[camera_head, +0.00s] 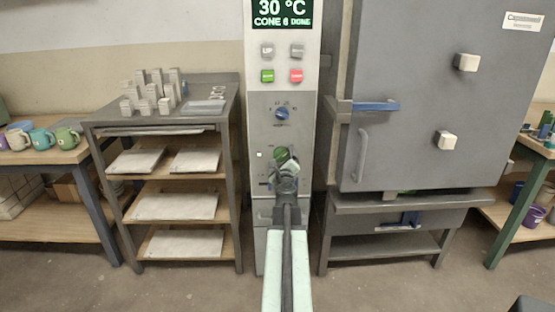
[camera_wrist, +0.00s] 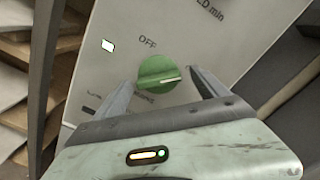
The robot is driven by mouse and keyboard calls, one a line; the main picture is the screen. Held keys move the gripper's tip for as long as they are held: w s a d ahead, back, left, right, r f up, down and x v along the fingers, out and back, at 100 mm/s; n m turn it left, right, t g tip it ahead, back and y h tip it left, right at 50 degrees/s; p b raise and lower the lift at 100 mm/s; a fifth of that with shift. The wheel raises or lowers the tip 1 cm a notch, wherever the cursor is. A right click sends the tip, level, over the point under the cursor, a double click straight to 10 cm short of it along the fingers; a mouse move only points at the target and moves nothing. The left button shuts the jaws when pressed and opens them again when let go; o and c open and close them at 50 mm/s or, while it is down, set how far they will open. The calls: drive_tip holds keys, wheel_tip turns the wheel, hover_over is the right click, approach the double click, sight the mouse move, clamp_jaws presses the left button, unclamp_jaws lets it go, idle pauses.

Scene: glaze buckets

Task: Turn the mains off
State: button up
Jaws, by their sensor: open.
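The green mains knob (camera_wrist: 158,72) sits on the grey control panel (camera_wrist: 100,20), with the word OFF printed above it in the wrist view. Its pale pointer line points right in that view, away from OFF. My gripper (camera_wrist: 161,79) is open, with one finger on each side of the knob. Whether the fingers touch it cannot be told. In the head view the knob (camera_head: 280,153) is partly hidden behind my gripper (camera_head: 287,166). A small white light (camera_wrist: 108,45) is lit left of the OFF mark.
Higher on the panel are a blue knob (camera_head: 282,113), several buttons and a display (camera_head: 282,13) reading 30 °C, CONE 6 DONE. A grey kiln (camera_head: 410,100) with a door handle stands close on the right. A shelf rack (camera_head: 110,195) with slabs stands left.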

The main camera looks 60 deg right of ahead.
drive_tip(key=shift+w, duration=0.1)
drive_tip(key=shift+w, duration=0.1)
drive_tip(key=c, duration=1.2)
drive_tip(key=shift+w+a, duration=0.1)
drive_tip(key=shift+a, duration=0.1)
drive_tip(key=shift+c, duration=0.9)
drive_tip(key=shift+d, duration=0.1)
